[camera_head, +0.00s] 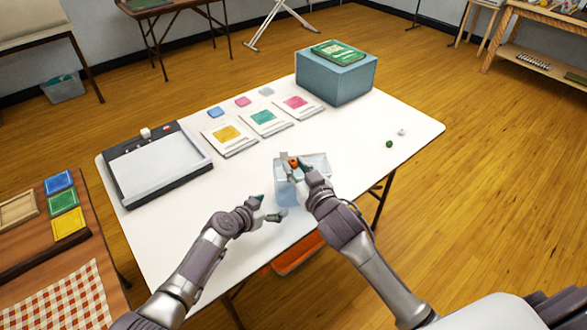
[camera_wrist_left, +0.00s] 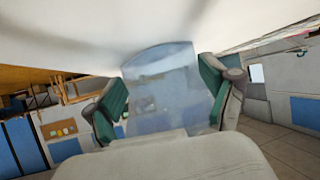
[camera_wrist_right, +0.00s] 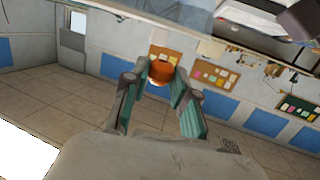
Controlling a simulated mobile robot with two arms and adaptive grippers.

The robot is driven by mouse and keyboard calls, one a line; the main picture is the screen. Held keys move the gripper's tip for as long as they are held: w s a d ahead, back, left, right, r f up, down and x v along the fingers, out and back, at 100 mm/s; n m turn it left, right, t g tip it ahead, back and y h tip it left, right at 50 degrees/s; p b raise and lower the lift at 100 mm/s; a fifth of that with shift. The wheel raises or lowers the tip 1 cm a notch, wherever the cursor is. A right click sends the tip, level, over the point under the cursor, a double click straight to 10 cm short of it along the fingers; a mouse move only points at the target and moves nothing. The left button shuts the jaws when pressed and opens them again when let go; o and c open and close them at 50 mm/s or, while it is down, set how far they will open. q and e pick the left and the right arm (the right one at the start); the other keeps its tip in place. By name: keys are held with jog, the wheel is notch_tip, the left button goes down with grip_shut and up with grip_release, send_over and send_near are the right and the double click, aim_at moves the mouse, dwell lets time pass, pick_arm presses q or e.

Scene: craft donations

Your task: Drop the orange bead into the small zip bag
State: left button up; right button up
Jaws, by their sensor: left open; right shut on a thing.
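The orange bead (camera_head: 294,162) is held between the fingertips of my right gripper (camera_head: 297,167), above the table. In the right wrist view the bead (camera_wrist_right: 160,72) sits between the two green finger pads. The small zip bag (camera_head: 286,193) is a pale blue, see-through pouch just below the right gripper. In the left wrist view the bag (camera_wrist_left: 162,85) stands between the spread fingers of my left gripper (camera_wrist_left: 160,95). My left gripper (camera_head: 267,208) is open beside the bag, to its left. I cannot tell whether a finger touches the bag.
A clear tray (camera_head: 320,160) is partly hidden behind the right gripper. A green bead (camera_head: 389,144) and a white bead (camera_head: 402,132) lie on the white table (camera_head: 350,135) at right.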

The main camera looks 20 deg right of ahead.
jog(key=shift+w+d+f+p, duration=0.1)
jog(key=shift+w+d, duration=0.3)
jog(key=shift+d, duration=0.45)
jog(key=shift+w+d+p, duration=0.15)
jog(key=shift+w+d, duration=0.2)
jog(key=shift+d, duration=0.55)
jog(key=shift+w+d+f+p, duration=0.1)
jog(key=shift+w+d, duration=0.3)
jog(key=shift+d, duration=0.45)
jog(key=shift+f, duration=0.1)
jog(key=shift+f+b, duration=0.3)
jog(key=shift+f, duration=0.2)
jog(key=shift+f, duration=0.4)
dwell(0.6)
